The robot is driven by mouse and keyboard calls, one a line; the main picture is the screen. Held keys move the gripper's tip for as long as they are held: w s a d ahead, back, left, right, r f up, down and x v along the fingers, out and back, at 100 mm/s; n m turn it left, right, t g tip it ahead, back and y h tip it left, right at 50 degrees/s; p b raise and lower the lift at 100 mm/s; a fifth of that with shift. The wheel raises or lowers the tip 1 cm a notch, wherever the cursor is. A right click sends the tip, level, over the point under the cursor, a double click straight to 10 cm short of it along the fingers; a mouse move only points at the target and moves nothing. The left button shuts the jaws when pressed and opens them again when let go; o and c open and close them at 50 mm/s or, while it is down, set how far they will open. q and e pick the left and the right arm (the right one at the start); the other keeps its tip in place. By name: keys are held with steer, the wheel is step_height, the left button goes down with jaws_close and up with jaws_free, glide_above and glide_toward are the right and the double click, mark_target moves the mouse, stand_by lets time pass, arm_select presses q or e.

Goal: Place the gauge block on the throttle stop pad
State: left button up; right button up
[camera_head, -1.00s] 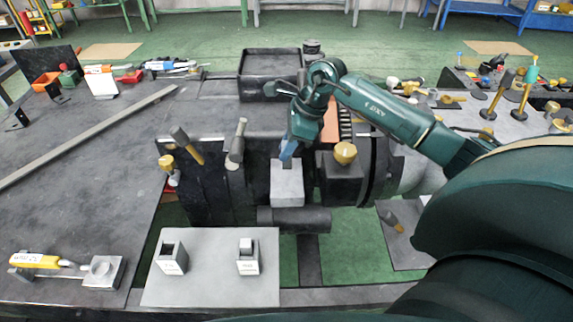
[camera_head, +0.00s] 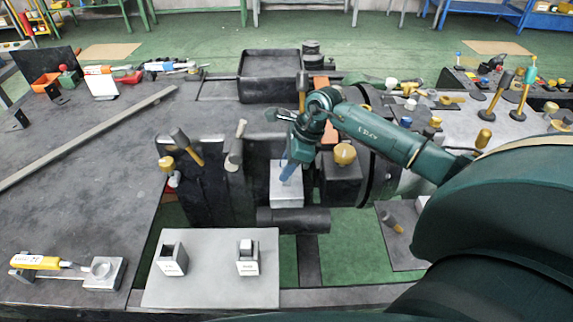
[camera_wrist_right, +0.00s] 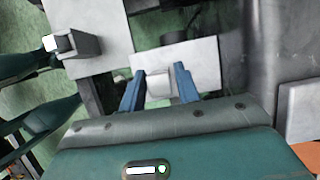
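The gauge block (camera_wrist_right: 160,83) is a small pale-grey block between the blue fingertips in the right wrist view. My right gripper (camera_head: 289,173) has its fingers pointing down over the light-grey throttle stop pad (camera_head: 287,196). The gripper (camera_wrist_right: 160,72) looks shut on the block, with a finger close along each side. The pad (camera_wrist_right: 204,62) shows behind the block as a pale rectangle. Whether the block touches the pad cannot be told. In the head view the fingers hide the block. My left gripper is not in view.
A grey plate (camera_head: 205,292) in front carries two small labelled holders, left (camera_head: 172,262) and right (camera_head: 248,262). A brass-topped knob (camera_head: 345,154) stands just right of the pad. Hammer-like levers (camera_head: 236,148) stand to its left. A dark cylinder (camera_head: 293,219) lies below the pad.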

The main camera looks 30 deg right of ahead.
steer(key=shift+o, duration=1)
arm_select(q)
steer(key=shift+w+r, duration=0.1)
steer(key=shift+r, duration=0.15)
arm_select(e)
steer(key=shift+r, duration=0.15)
steer(key=shift+d+r, duration=0.15)
steer(key=shift+r, duration=0.15)
arm_select(q)
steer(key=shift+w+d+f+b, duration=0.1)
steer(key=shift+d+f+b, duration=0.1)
steer(key=shift+b, duration=0.35)
arm_select(e)
steer(key=v, duration=1.1)
steer(key=shift+r, duration=0.2)
steer(key=shift+s, duration=0.15)
